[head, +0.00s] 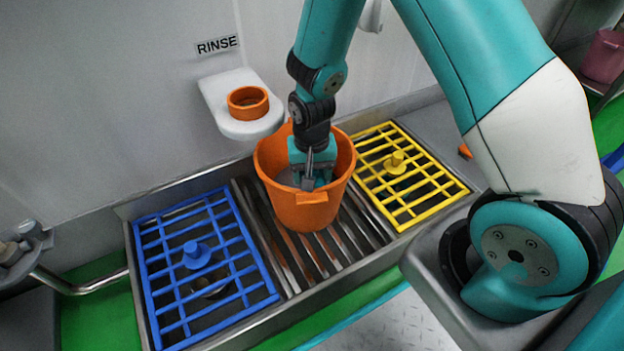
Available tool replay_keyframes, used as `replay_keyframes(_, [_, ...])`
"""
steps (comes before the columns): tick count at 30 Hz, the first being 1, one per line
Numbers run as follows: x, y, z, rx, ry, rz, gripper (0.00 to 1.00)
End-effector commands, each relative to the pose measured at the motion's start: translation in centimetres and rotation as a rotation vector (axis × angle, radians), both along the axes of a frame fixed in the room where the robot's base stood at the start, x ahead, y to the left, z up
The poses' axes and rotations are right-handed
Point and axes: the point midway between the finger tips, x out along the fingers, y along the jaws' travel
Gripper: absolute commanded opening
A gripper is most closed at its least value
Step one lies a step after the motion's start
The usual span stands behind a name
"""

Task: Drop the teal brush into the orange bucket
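The orange bucket (305,212) stands upright on the slatted metal middle of the sink, between the blue and yellow grates. My gripper (308,184) points down into the bucket's mouth, with its tip below the rim. A small teal patch shows beside the fingers inside the bucket, but I cannot tell whether it is the teal brush or part of my gripper. The teal brush is not clearly visible anywhere else. The finger opening is too small and too covered to read.
A blue grate (173,291) with a knob lies left of the bucket, and a yellow grate (425,210) with a knob lies right. A white wall holder (217,92) with an orange ring (248,112) is behind, under the RINSE label. A pink bucket (604,57) is far right.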

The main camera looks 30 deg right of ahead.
Motion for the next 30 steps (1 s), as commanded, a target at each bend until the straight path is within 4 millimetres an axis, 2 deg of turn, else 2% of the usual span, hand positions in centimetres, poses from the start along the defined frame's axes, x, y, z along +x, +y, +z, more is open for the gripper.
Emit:
replay_keyframes(1, [0.0,0.0,-0.9,0.0,0.0,0.0,0.27])
replay_keyframes(8, [0.0,0.0,-0.6,0.0,-0.001,0.0,0.27])
replay_keyframes(23, [0.0,0.0,-1.8,0.001,-0.001,0.0,0.27])
replay_keyframes(24, [0.0,0.0,-1.8,0.0,-0.001,0.0,0.63])
replay_keyframes(27, [0.0,0.0,-1.8,0.0,-0.001,0.0,0.84])
replay_keyframes(30, [0.0,0.0,-1.8,0.0,-0.001,0.0,0.84])
